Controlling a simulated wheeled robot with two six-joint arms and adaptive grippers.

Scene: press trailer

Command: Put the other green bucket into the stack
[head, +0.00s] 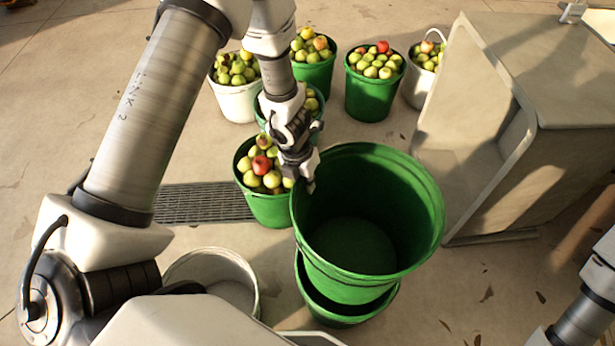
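An empty green bucket (410,235) hangs in the middle of the head view, its open mouth facing up toward me. My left gripper (307,178) is at its upper left rim and appears shut on it. Below it is another green bucket (338,318), mostly covered by the held one. The held bucket overlaps it in the picture; I cannot tell whether they touch. My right arm shows at the lower right edge, but its gripper is out of view.
Several green and white buckets full of apples, such as a green one (268,207) and another (372,98), stand behind and to the left. An empty white bucket (250,285) stands lower left. A grey press or trailer box (545,170) is at right. A floor grate (205,203) lies left.

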